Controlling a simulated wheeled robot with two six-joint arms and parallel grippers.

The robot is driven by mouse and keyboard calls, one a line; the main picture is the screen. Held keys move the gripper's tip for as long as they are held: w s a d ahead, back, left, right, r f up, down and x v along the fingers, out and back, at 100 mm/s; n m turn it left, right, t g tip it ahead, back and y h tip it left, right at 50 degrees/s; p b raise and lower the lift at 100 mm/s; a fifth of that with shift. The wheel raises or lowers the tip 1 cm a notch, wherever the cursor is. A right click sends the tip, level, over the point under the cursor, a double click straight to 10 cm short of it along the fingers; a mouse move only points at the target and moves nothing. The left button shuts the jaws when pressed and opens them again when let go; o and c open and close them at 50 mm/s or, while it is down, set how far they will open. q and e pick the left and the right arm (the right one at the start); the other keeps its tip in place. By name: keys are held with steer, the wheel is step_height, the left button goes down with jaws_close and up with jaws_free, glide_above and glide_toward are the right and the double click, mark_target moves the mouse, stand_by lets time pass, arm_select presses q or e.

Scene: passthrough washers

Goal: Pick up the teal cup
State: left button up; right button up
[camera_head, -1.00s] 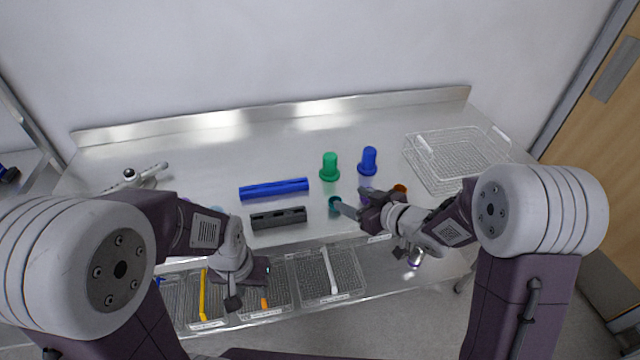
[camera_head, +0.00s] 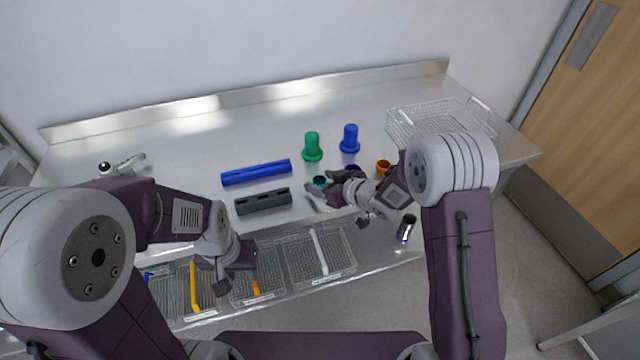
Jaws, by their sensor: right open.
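The teal cup (camera_head: 319,181) is small and stands on the steel counter in the head view, right of the dark grey block. My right gripper (camera_head: 326,189) is open, with its fingers spread close around or beside the cup. The fingers partly hide the cup, and I cannot tell whether they touch it. My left gripper (camera_head: 238,274) hangs over the wire baskets at the front, well left of the cup. Its fingers look apart and empty.
A green cup-like piece (camera_head: 312,147) and a blue one (camera_head: 349,139) stand behind the teal cup. An orange cup (camera_head: 383,167) is to its right. A blue bar (camera_head: 256,173) and a dark grey block (camera_head: 263,201) lie left. A wire basket (camera_head: 440,122) stands at back right.

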steer(key=shift+x, duration=0.8)
steer(key=shift+s+d+r, duration=0.1)
steer(key=shift+s, duration=0.05)
steer(key=shift+c, duration=0.9)
steer(key=c, duration=0.5)
jaws_close()
steer(key=shift+r, duration=0.1)
